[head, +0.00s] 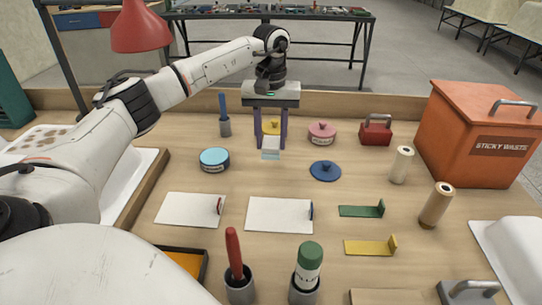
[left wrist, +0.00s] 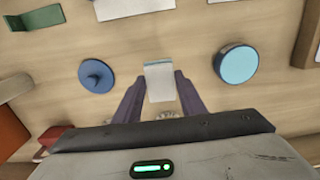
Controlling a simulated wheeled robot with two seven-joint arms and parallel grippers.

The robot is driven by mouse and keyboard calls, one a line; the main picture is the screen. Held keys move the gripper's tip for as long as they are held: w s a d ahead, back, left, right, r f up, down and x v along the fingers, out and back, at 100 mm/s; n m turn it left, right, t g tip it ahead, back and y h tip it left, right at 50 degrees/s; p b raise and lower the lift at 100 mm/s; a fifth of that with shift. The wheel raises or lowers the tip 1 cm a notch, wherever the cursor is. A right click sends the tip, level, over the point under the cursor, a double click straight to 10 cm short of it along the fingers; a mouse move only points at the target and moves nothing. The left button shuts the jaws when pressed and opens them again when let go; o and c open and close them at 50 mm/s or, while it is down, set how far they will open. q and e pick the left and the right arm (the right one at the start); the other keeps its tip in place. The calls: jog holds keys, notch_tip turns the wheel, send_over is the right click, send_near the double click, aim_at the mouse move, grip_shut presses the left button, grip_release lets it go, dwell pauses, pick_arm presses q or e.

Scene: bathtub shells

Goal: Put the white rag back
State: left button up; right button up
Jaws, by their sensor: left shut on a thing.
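My left gripper (head: 270,143) is in the middle of the workbench, pointing down, with its purple fingers shut on the white rag (head: 271,146). The rag is a small white piece with a pale blue lower edge. In the left wrist view the rag (left wrist: 160,82) sits between the fingertips of the left gripper (left wrist: 158,88). I cannot tell whether its lower edge touches the bench. My right gripper is not in view.
A yellow-lidded pot (head: 271,127) is partly hidden behind the fingers. A blue lid (head: 325,171), blue round tin (head: 215,160), pink pot (head: 322,133) and grey cup (head: 225,127) stand around. Two white sheets (head: 280,215) (head: 187,210) lie in front. An orange waste box (head: 470,135) stands right.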

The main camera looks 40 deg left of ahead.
aim_at(271, 155)
pick_arm(q)
jog(key=shift+f, duration=2.7)
jog(key=o, duration=1)
jog(key=shift+f, duration=0.1)
jog(key=shift+o, duration=0.2)
notch_tip(271, 155, up, 12)
jog(key=shift+r, duration=0.15)
